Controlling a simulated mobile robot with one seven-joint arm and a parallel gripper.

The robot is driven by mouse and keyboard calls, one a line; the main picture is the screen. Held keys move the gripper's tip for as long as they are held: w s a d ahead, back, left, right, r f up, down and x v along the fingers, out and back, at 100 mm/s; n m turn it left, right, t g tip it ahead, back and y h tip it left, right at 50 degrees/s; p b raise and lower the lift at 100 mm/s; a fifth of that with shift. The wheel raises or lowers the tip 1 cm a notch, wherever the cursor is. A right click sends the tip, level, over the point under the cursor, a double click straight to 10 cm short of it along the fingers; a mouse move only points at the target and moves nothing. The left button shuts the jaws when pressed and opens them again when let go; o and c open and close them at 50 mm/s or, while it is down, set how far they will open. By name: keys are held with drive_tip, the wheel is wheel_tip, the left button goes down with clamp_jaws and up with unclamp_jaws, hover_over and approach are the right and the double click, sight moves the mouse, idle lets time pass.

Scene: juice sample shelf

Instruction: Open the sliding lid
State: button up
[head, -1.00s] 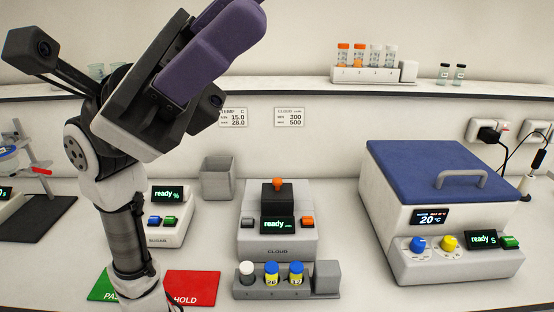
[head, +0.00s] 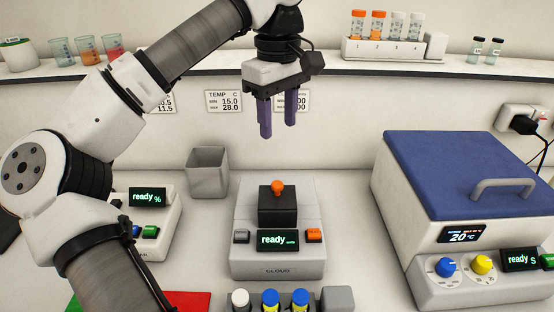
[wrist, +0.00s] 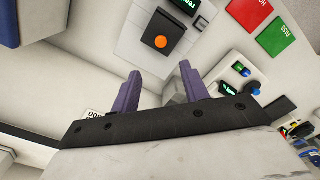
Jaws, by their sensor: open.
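A white bath unit stands at the right with a flat blue lid (head: 450,165) on top; the lid looks closed. A grey bar handle (head: 503,187) rises from the lid near its front right. A blue edge of the lid also shows in the wrist view (wrist: 9,22). The CLOUD meter (head: 277,268) in the middle has a black block (head: 277,213) with an orange knob (head: 277,187). My gripper (head: 278,130) is open and empty, its purple fingers pointing down above and behind the meter, left of the blue lid and apart from everything.
A grey bin (head: 207,173) stands left of the meter. A row of capped vials (head: 270,297) is in front of it. A shelf behind holds a tube rack (head: 392,50), small vials and beakers. Cables plug into the wall at the far right. The counter between meter and bath is clear.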

sight(277, 183)
wheel_tip(277, 183, down, 14)
drive_tip(key=p, duration=0.3)
drive_tip(key=shift+a, duration=0.1)
drive_tip(key=shift+r, duration=0.1)
clamp_jaws()
idle(0.3)
